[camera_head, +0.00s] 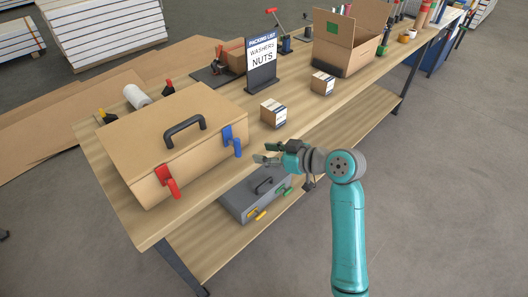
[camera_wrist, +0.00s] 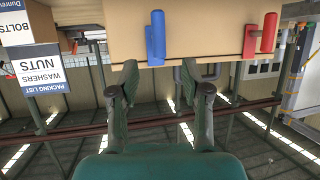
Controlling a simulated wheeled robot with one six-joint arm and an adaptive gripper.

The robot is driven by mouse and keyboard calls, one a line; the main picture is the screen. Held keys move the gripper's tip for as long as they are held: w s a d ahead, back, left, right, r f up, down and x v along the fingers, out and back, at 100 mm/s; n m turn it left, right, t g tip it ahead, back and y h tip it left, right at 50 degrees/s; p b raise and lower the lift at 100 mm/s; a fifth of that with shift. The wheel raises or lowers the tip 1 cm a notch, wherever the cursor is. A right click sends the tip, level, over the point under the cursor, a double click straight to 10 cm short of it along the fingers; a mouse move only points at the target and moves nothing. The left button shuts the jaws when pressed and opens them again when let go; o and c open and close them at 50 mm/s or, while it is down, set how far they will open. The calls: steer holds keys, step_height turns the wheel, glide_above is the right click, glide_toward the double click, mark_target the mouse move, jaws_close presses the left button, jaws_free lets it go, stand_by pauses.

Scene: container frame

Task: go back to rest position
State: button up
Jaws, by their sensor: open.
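My gripper (camera_head: 265,153) is at the front edge of the workbench, just right of the tan case, with its fingers pointing left. In the wrist view my gripper (camera_wrist: 160,82) shows two fingers spread apart with nothing between them. The tan case (camera_head: 160,130) lies closed on the bench (camera_head: 150,232), with a black handle, a red latch (camera_head: 166,181) and a blue latch (camera_head: 232,140). In the wrist view the blue latch (camera_wrist: 156,38) and red latch (camera_wrist: 262,38) show beyond the fingertips.
Two small boxes (camera_head: 273,113) (camera_head: 322,83) stand on the bench near a packing list sign (camera_head: 262,62). An open cardboard box (camera_head: 345,50) is farther back. A grey toolbox (camera_head: 255,195) sits on the lower shelf below my gripper. The floor at right is clear.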

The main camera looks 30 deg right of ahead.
steer(key=shift+f, duration=0.1)
steer(key=s+a+f+m+t+h, duration=0.1)
steer(key=s+a+f+m+h, duration=0.15)
steer(key=s+f, duration=0.6)
steer(key=s+a+f+m+t+h, duration=0.1)
steer(key=s+f+m+h, duration=0.25)
steer(key=s+f, duration=0.55)
steer(key=s+a+r, duration=0.1)
steer(key=s+r, duration=0.3)
steer(key=s, duration=0.9)
steer(key=s+a+r+t, duration=0.1)
steer(key=s+r, duration=0.3)
steer(key=s, duration=0.9)
steer(key=shift+s+r+h, duration=0.2)
steer(key=shift+r+h, duration=0.1)
steer(key=shift+r, duration=0.05)
